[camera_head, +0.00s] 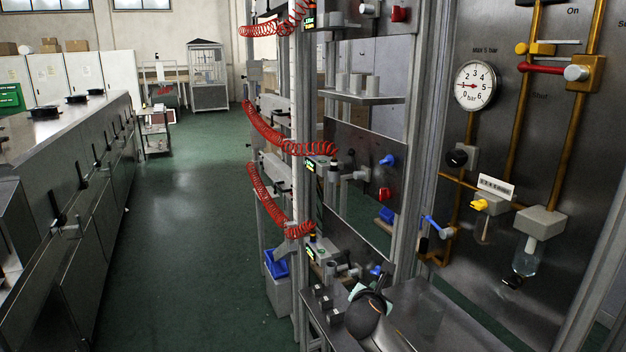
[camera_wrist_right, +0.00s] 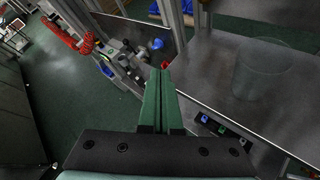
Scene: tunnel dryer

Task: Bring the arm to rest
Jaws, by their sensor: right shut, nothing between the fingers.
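My right gripper (camera_wrist_right: 162,78) shows in the right wrist view with its two green fingers pressed together and nothing between them. The fingers point over the edge of a metal worktop (camera_wrist_right: 225,98), and I cannot tell their height above it. In the head view my right arm (camera_head: 368,322) comes in at the bottom, right of centre, in front of the rack. My left arm and gripper are not in view.
The metal rack has blue and red valve knobs (camera_head: 388,160) and red coiled hoses (camera_head: 268,135). A panel with a pressure gauge (camera_head: 475,85) and brass pipes stands at right. A transparent cylinder (camera_wrist_right: 262,70) stands on the worktop. Green floor (camera_head: 190,220) is clear at left of the rack.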

